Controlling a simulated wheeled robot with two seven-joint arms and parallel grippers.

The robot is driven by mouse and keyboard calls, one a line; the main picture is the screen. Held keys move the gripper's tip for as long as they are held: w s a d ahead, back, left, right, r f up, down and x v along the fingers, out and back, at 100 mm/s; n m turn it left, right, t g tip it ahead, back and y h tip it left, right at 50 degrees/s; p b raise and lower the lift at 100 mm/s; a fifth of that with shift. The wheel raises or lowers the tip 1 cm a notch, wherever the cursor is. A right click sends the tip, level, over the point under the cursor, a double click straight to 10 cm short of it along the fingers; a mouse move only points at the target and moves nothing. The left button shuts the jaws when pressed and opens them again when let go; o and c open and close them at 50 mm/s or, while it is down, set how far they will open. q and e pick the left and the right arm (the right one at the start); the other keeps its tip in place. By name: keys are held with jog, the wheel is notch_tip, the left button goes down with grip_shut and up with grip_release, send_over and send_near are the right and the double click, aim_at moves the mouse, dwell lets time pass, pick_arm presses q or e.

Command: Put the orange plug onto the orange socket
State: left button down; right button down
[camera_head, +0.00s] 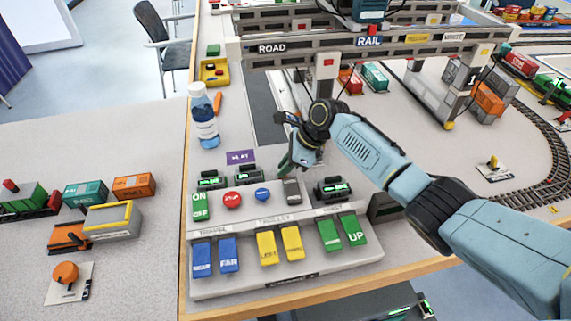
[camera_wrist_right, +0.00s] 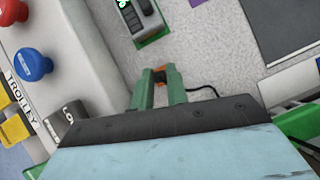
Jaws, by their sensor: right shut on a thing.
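My right gripper (camera_head: 290,158) reaches in over the back of the control console. In the right wrist view its green fingers (camera_wrist_right: 157,88) are shut on a small orange piece, the orange plug (camera_wrist_right: 160,75), with a black cable running off to the right. The fingers hide most of the plug, and it cannot be made out in the head view. I cannot clearly identify the orange socket. A round orange piece (camera_head: 65,272) stands on a white plate at the lower left, far from the gripper; I cannot tell whether it is the socket. My left gripper is not in view.
The console (camera_head: 285,275) has buttons and coloured levers. Black devices with green displays (camera_head: 248,176) stand behind it. A water bottle (camera_head: 203,118) stands at the left edge, and a crane gantry (camera_head: 370,45) spans the back. Toy containers (camera_head: 112,218) sit on the left table.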

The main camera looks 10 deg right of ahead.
dwell(0.7)
jog(key=c, duration=1.3)
grip_release()
jog(key=shift+o, duration=0.5)
jog(key=shift+f, duration=0.1)
jog(key=o, duration=0.4)
jog(key=shift+r+p, duration=3.55)
jog(key=shift+p, duration=1.4)
